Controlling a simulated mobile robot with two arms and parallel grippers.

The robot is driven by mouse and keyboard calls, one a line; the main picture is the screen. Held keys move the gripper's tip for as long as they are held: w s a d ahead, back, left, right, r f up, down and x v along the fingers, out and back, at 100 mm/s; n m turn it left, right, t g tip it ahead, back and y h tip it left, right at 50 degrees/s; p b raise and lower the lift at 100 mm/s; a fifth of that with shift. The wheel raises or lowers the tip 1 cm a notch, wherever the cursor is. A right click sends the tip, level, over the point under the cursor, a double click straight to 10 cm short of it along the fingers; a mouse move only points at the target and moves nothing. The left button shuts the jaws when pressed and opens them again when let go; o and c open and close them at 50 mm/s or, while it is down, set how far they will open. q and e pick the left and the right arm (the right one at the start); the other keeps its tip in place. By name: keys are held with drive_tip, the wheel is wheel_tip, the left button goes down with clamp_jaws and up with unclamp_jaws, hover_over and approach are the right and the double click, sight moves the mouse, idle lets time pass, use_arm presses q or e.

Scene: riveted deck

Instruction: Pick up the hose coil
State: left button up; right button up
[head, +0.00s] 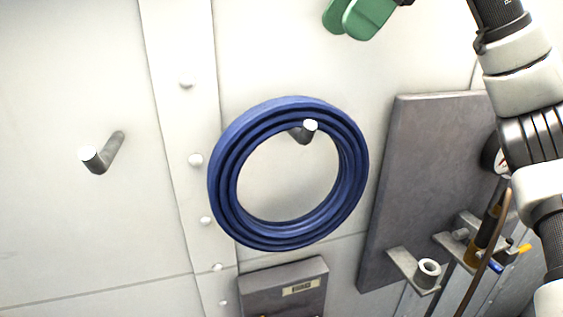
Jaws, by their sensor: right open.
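The blue hose coil (225,183) hangs on a peg (303,132) on the pale riveted wall, in the middle of the head view. The peg passes through the ring and its pale tip shows at the coil's upper inner edge. My right gripper (345,20) shows as green fingers at the top edge, above and to the right of the coil. It is open, apart from the coil, and partly cut off by the frame. My left gripper is not in view.
A second, bare peg (101,154) sticks out of the wall at left. A grey panel (425,165) stands right of the coil, with a bracket (414,270) and several tools low at right. A dark box (284,287) is below the coil. The wall left of the coil is mostly clear.

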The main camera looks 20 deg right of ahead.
sight(297, 98)
drive_tip(key=x, duration=0.4)
drive_tip(key=shift+s+f, duration=0.1)
drive_tip(key=shift+a+f, duration=0.2)
drive_tip(key=shift+f, duration=0.1)
drive_tip(key=shift+a+f, duration=0.1)
drive_tip(key=shift+f, duration=0.1)
drive_tip(key=x, duration=0.2)
drive_tip(key=w+p+x, duration=0.1)
drive_tip(key=x, duration=0.1)
drive_tip(key=shift+f, duration=0.15)
drive_tip(key=shift+a+f+p, duration=0.2)
drive_tip(key=shift+f+p, duration=0.1)
drive_tip(key=shift+s, duration=0.1)
drive_tip(key=shift+c, duration=1.2)
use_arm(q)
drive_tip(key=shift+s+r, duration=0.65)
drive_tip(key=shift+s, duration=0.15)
use_arm(e)
clamp_jaws()
